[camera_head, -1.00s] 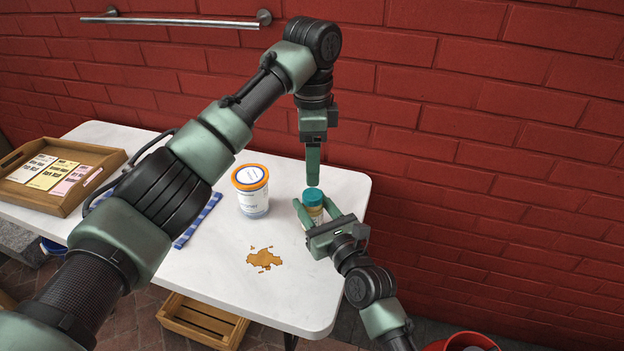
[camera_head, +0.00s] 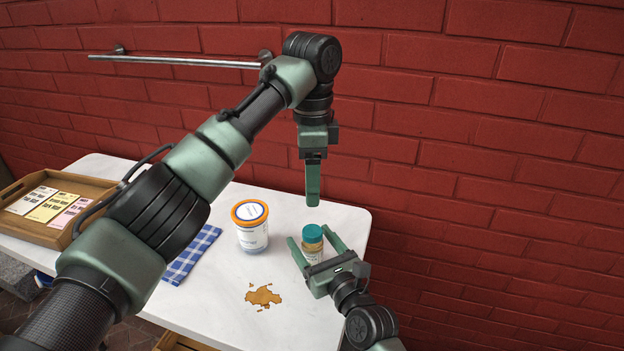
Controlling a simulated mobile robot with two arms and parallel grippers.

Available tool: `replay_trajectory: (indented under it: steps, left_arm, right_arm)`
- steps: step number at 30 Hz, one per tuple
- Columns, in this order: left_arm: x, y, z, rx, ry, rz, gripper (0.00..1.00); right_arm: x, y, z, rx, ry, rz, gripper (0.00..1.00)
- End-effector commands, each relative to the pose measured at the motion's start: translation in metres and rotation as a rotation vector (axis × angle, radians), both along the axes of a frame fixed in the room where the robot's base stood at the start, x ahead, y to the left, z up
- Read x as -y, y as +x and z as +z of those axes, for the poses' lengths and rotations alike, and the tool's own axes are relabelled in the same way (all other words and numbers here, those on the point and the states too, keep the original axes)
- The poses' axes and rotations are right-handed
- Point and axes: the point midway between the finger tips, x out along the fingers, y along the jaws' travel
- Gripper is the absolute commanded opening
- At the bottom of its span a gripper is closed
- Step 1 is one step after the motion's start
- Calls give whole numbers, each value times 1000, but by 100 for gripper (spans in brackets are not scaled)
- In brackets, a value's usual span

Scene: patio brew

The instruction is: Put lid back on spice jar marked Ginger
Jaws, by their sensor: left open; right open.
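A small spice jar (camera_head: 314,251) with tan contents stands upright on the white table near its right edge. A teal lid (camera_head: 312,233) sits on top of the jar. The jar's label is too small to read. My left gripper (camera_head: 313,203) points down above the lid, apart from it, and holds nothing. Its fingers overlap from this angle. My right gripper (camera_head: 314,243) is open low at the table, with one finger on each side of the jar and gaps showing beside it.
A white tub (camera_head: 252,235) with an orange-rimmed lid stands left of the jar. A brown spill (camera_head: 263,296) lies in front. A blue checked cloth (camera_head: 190,256) and a wooden tray (camera_head: 88,187) with cards are further left. A brick wall (camera_head: 480,150) rises behind the table (camera_head: 215,305).

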Motion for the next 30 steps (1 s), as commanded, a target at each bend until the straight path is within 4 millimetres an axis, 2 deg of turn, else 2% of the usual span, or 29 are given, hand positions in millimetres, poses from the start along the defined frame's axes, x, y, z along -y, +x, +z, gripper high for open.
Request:
replay_trajectory:
  steps: [5,12,16,21,30]
  left_arm:
    - [0,0,1,0,0,0,65]
    - [0,0,2,0,0,0,65]
    - [0,0,3,0,0,0,65]
    - [0,0,3,0,0,0,65]
    - [0,0,3,0,0,0,65]
  right_arm:
    - [6,-11,-1,-1,0,-1,69]
    - [24,-48,-1,-2,0,0,69]
    - [32,-62,-1,-2,0,-1,69]
    - [36,-70,0,-1,0,0,69]
    - [36,-69,0,0,0,0,69]
